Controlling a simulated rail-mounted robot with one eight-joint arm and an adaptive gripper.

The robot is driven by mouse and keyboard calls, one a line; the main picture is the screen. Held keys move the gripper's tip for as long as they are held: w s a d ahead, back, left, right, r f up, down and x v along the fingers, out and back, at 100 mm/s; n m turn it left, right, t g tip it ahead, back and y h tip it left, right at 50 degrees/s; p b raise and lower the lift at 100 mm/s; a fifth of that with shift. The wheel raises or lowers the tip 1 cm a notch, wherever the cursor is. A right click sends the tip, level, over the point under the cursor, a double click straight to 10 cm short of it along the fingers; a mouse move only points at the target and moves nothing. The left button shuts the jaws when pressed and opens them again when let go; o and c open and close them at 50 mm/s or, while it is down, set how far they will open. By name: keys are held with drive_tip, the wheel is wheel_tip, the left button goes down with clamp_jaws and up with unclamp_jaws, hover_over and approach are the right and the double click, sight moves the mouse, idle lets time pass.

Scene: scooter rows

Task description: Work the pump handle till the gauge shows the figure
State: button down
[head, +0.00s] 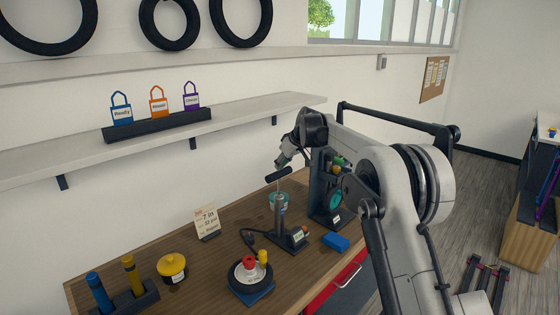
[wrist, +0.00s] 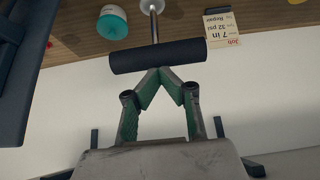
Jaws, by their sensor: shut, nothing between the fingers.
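The hand pump (head: 281,215) stands upright on the wooden bench, its black T-handle (head: 278,180) at the top of a raised thin rod. The handle bar (wrist: 158,57) lies across the wrist view, with the rod running beyond it. My gripper (wrist: 158,70) has its green fingers drawn together at the bar's near edge, not around it; I cannot tell if they touch. In the head view my gripper (head: 283,163) is just above the handle. A small labelled unit (head: 299,237) sits at the pump's foot; its reading is too small to make out. The job card (head: 207,222) reads 7 in, 32 psi, Repair.
A dark stand (head: 325,175) with a teal disc is close right of the pump. A small wheel (head: 247,273), a yellow pot (head: 172,268) and a blue block (head: 336,242) are on the bench. A teal-lidded jar (wrist: 112,22) is behind the handle. A shelf (head: 240,112) runs along the wall.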

sight(280, 172)
idle(0.3)
wheel_tip(280, 172, down, 8)
drive_tip(key=b, duration=0.5)
drive_tip(key=shift+f, duration=0.15)
drive_tip(key=shift+r, duration=0.35)
wheel_tip(280, 172, up, 4)
drive_tip(key=shift+w+a+r+p, duration=0.15)
drive_tip(key=shift+r+p, duration=0.1)
drive_tip(key=shift+p, duration=0.7)
drive_tip(key=b+v, duration=0.1)
drive_tip(key=v, duration=0.8)
drive_tip(key=shift+b, duration=0.4)
